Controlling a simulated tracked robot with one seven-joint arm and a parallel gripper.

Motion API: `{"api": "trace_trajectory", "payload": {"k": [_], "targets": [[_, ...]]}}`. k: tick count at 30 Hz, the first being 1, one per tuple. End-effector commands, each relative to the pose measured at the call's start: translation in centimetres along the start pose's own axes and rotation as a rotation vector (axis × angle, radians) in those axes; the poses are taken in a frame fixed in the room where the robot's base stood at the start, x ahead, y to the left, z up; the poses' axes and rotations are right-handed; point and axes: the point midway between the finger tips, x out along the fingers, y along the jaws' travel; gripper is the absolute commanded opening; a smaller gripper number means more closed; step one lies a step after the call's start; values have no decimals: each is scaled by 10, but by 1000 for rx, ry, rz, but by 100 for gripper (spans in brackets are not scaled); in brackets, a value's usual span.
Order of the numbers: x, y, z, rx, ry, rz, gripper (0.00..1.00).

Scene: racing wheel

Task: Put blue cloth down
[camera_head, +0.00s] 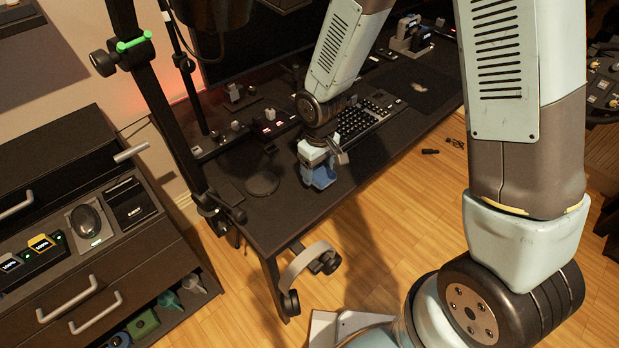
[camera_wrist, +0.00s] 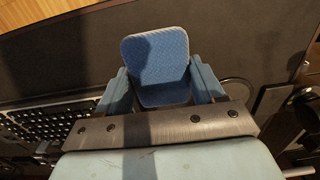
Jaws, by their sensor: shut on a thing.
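The blue cloth (camera_wrist: 155,66) is a folded, rounded pad with a fine weave. In the wrist view it sits between the two blue fingers of my gripper (camera_wrist: 160,88), which is shut on it. In the head view my gripper (camera_head: 318,178) points down over the front edge area of the black desk (camera_head: 290,215). The cloth shows there as a small blue patch (camera_head: 322,178) at the fingertips. I cannot tell whether the cloth touches the desk top.
A keyboard (camera_head: 362,120) lies just behind and right of my gripper. A round dark disc (camera_head: 262,183) lies to its left. Headphones (camera_head: 310,265) hang at the desk's front edge. A black drawer cabinet (camera_head: 90,260) stands at left. Bare desk surface lies around the gripper.

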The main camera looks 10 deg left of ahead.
Motion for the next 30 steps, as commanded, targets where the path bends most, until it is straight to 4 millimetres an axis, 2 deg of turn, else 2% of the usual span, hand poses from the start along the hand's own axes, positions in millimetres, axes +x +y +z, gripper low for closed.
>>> {"api": "trace_trajectory", "payload": {"k": [8, 16, 26, 27, 30], "targets": [[12, -8, -6, -2, -2, 0, 19], [41, -8, -6, -1, -2, 0, 19], [43, -8, -6, -1, 0, 0, 19], [44, -8, -6, -1, 0, 0, 69], [44, -8, -6, -1, 0, 0, 78]]}}
